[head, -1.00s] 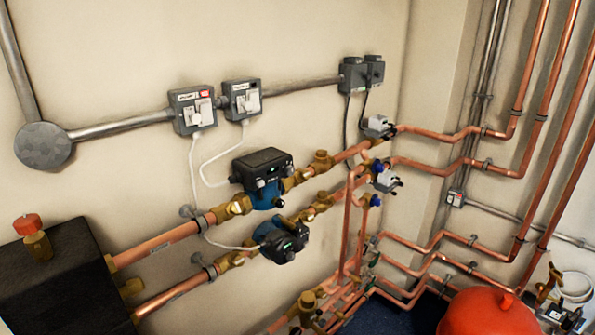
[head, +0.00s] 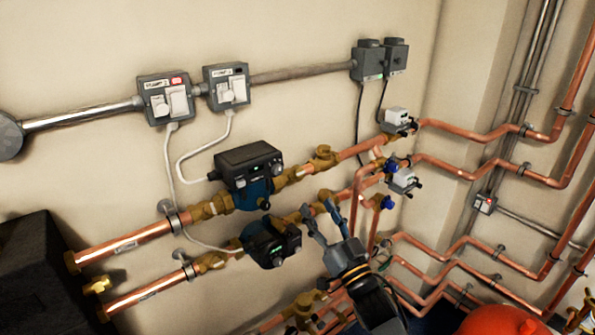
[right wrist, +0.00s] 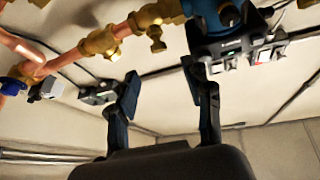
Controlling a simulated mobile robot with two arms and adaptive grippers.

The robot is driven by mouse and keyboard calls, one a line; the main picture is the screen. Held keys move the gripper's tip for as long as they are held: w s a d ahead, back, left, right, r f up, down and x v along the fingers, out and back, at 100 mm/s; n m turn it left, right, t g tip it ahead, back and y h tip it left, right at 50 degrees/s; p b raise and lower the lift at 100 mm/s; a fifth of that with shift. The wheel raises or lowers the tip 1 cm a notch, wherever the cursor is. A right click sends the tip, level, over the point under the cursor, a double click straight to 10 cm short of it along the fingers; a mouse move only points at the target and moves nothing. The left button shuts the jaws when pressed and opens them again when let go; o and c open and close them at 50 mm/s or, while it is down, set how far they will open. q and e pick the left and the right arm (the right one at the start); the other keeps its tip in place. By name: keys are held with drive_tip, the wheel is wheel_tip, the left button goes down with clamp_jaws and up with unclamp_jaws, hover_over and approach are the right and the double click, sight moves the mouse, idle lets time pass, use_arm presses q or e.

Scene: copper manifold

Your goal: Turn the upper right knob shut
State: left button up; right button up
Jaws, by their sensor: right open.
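The upper copper pipe run carries the upper pump (head: 250,172). Right of that pump a brass valve (head: 325,156) with a stubby top sits on the pipe. Whether it is open or shut I cannot tell. Two blue knobs, an upper one (head: 391,166) and a lower one (head: 387,202), sit further right by the grey-white actuators. My right gripper (head: 317,205) is open and empty, in front of the lower pipe run, below the brass valve. In the right wrist view its fingers (right wrist: 163,75) are spread, with a brass valve (right wrist: 156,39) beyond. My left gripper is not in view.
The lower pump (head: 270,242) is just left of my right gripper. Actuators (head: 402,181) and copper pipes crowd the right side. A red vessel (head: 500,320) stands at the bottom right, a black box (head: 40,265) at the left. Two switches with white cables hang on the wall above.

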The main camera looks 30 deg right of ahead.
sight(301, 176)
drive_tip(key=p+x, duration=0.3)
drive_tip(key=x, duration=0.7)
drive_tip(key=shift+w+d, duration=0.1)
drive_tip(key=shift+w+r, duration=0.15)
drive_tip(key=shift+w, duration=0.45)
clamp_jaws()
